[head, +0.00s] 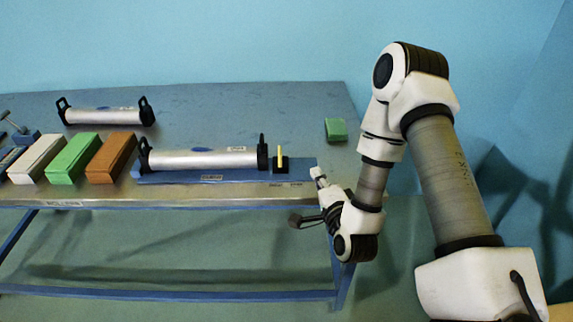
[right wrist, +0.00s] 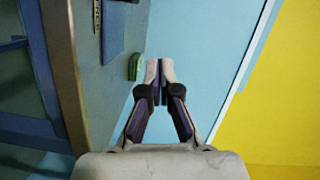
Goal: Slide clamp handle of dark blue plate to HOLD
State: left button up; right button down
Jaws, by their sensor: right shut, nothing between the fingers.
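The dark blue plate (head: 150,178) lies along the front of the table, with a silver roll (head: 205,159) in black end brackets on it. A yellow upright handle (head: 280,153) on a black base stands at the plate's right end, just right of the roll's bracket; I take it as the clamp handle. Small labels are too small to read. My right gripper (head: 319,174) is shut and empty, right of the handle and apart from it, by the table's front right corner. The right wrist view shows its closed fingertips (right wrist: 160,71) and part of the plate (right wrist: 113,30).
A green block (head: 336,129) lies near the table's right edge; it also shows in the right wrist view (right wrist: 135,67). White (head: 36,158), green (head: 72,158) and orange (head: 110,158) blocks stand at left. Another roll (head: 103,116) is behind. The table's back middle is clear.

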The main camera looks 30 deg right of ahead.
aim_at(280, 159)
jog(key=shift+w+r+p, duration=0.4)
jog(key=shift+w+r, duration=0.05)
jog(key=shift+r, duration=0.05)
jog(key=p+x, duration=0.1)
jog(key=x, duration=0.8)
jog(key=shift+w+f, duration=0.1)
jog(key=a, duration=0.2)
jog(key=w+a+f, duration=0.1)
jog(key=shift+w+p, duration=0.15)
jog(key=shift+p, duration=0.25)
jog(key=shift+w+a, duration=0.25)
jog(key=shift+a, duration=0.15)
jog(key=shift+s+d, duration=0.1)
jog(key=shift+d, duration=0.05)
